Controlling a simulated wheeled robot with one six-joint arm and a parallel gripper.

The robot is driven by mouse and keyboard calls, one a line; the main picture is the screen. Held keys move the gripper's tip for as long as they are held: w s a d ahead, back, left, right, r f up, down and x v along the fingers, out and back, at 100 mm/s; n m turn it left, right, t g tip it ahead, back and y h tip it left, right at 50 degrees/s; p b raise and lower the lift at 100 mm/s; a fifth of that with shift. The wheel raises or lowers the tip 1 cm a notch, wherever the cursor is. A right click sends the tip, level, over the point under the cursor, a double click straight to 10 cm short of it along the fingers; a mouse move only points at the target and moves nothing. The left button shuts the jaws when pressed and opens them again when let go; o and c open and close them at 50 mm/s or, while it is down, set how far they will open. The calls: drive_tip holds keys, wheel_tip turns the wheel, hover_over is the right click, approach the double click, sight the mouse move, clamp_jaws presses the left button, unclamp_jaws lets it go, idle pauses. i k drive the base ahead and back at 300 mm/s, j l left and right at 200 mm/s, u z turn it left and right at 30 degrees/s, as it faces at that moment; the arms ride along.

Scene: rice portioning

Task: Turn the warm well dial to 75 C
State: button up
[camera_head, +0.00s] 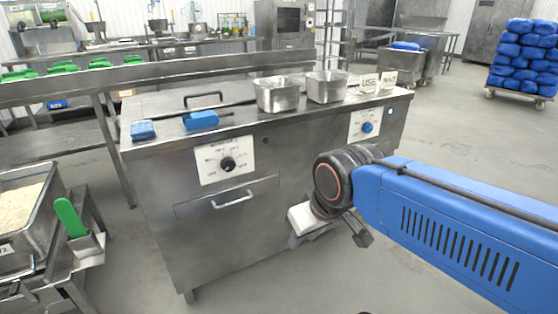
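A steel counter cabinet (160,213) stands in the middle of the view. A black dial (228,164) sits on a white marked panel (208,155) on its front left, above a drawer handle. A blue dial (367,127) sits on a second white panel on its front right. The dial markings are too small to read, and I cannot tell which dial is the warm well's. My blue arm comes in from the right. My gripper (335,228) is low, in front of the cabinet between the dials and below them, apart from both. Its fingers are mostly hidden by the wrist.
Two steel pans (278,95) (326,87) and small signs (378,82) stand on the counter top. A blue-handled tool (201,120) and a blue block (143,130) lie at its left. A rice tray (22,210) and green-handled scoop (70,218) are at far left.

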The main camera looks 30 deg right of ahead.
sight(228, 164)
drive_tip(key=k+j, duration=0.1)
drive_tip(key=j, duration=0.25)
drive_tip(key=k+j, duration=0.15)
drive_tip(key=j, duration=0.25)
drive_tip(key=k+j, duration=0.1)
drive_tip(key=j, duration=0.25)
drive_tip(key=k+j, duration=0.1)
drive_tip(key=j, duration=0.3)
drive_tip(key=z, duration=0.05)
